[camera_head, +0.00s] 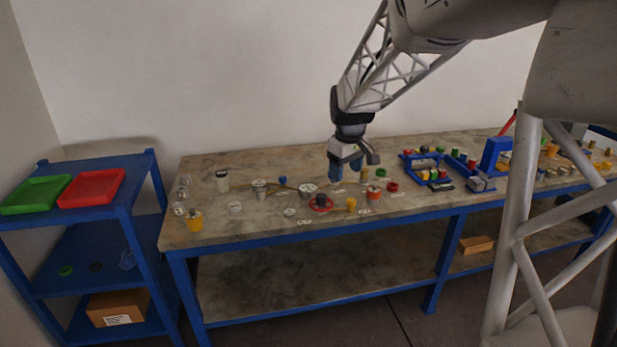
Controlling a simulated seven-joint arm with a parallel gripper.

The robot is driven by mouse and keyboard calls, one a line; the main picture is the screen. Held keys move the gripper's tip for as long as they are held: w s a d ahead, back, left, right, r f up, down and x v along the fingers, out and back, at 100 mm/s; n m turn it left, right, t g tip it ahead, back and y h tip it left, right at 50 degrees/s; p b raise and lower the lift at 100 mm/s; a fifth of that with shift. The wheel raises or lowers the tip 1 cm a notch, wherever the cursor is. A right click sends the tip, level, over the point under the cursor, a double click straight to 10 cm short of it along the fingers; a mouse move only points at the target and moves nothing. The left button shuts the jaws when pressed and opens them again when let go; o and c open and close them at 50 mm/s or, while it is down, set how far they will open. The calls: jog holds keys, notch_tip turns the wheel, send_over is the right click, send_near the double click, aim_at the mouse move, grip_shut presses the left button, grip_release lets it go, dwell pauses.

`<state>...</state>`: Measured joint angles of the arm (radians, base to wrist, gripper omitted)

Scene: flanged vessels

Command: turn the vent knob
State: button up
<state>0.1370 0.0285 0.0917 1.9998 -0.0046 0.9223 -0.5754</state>
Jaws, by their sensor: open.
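My gripper (346,172) hangs over the middle of the workbench, pointing down, its fingers apart with nothing seen between them. Several small vessels and round parts lie below and left of it. A grey-topped vessel (308,189) stands just left of the gripper. A red flanged part with a dark centre (320,203) lies in front of it. A small blue knob-like part (283,180) sits farther left. Another grey vessel (259,187) stands left of that. The parts are too small to tell which one is the vent knob.
The workbench (225,223) has bare room along its front left. Blue fixtures (425,164) with coloured parts stand to the right of the gripper. A white-capped jar (222,180) and a yellow container (194,222) stand at the left. A side shelf holds green (35,195) and red (91,188) trays.

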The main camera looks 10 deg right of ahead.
jog(key=w+d+f+n, duration=0.1)
jog(key=w+d+f, duration=0.25)
jog(key=w, duration=0.25)
jog(key=w+d+f+n, duration=0.1)
jog(key=w+d+f, duration=0.1)
jog(key=w+f, duration=0.35)
jog(key=n+g, duration=0.1)
jog(key=n, duration=0.1)
send_over(352, 199)
jog(key=f, duration=1)
jog(key=shift+s+a, duration=0.25)
jog(key=shift+w+d+f, duration=0.1)
jog(key=shift+w+f, duration=0.05)
jog(key=shift+f, duration=0.05)
jog(key=shift+f, duration=0.2)
jog(key=shift+f, duration=3.75)
jog(key=shift+c, duration=0.3)
jog(key=c, duration=0.9)
jog(key=shift+o, duration=0.2)
